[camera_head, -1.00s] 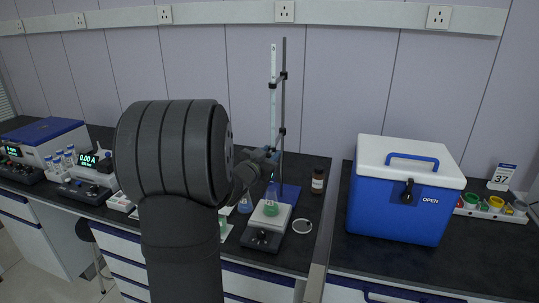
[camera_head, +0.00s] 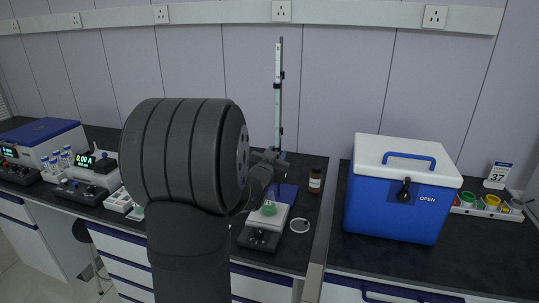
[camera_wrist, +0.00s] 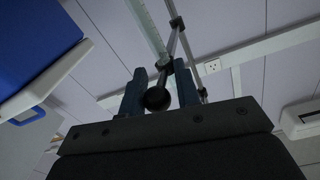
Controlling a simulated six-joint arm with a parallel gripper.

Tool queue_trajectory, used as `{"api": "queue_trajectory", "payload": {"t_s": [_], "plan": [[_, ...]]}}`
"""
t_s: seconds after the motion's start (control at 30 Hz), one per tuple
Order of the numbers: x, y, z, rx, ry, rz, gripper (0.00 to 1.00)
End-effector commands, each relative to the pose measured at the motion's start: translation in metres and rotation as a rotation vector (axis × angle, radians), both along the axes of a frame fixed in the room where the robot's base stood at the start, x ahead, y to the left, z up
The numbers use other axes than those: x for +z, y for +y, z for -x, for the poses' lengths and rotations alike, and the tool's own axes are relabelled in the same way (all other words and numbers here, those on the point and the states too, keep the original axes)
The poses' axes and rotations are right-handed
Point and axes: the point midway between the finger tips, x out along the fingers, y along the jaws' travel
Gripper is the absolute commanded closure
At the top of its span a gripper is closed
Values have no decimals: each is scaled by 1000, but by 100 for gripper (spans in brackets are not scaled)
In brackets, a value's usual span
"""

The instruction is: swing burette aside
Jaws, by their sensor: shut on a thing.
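The burette (camera_head: 277,75) is a pale, graduated upright tube clamped to a dark stand rod (camera_head: 283,100) on a blue base (camera_head: 288,192). In the head view it almost overlaps the rod; its lower end is hidden behind my gripper (camera_head: 272,160). In the wrist view, my gripper (camera_wrist: 160,82) has its two blue-grey fingers on either side of a black ball knob (camera_wrist: 157,99), shut on it. The burette (camera_wrist: 148,25) and the rod (camera_wrist: 188,55) rise beyond the fingers. A flask with green liquid (camera_head: 269,209) stands on the stirrer (camera_head: 262,235), partly hidden by my arm.
A brown bottle (camera_head: 315,180) and a round white dish (camera_head: 300,226) are right of the stand. A blue cooler (camera_head: 390,210) with a white lid stands farther right. Instruments (camera_head: 92,170) and a blue-lidded box (camera_head: 45,138) are at left.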

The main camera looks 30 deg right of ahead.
Motion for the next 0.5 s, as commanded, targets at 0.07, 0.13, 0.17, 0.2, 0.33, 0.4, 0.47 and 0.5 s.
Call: {"api": "queue_trajectory", "payload": {"t_s": [0.07,0.13,0.17,0.2,0.33,0.4,0.47,0.5], "plan": [[1,-10,7,24,-3,0,100],[1,-14,10,56,-4,0,100],[1,-16,11,70,-3,0,100],[1,-19,12,87,-3,0,100],[1,-28,17,147,-1,1,100],[1,-33,19,177,-1,0,100],[1,-37,21,203,-2,1,100],[1,-40,22,222,-2,2,100]]}}
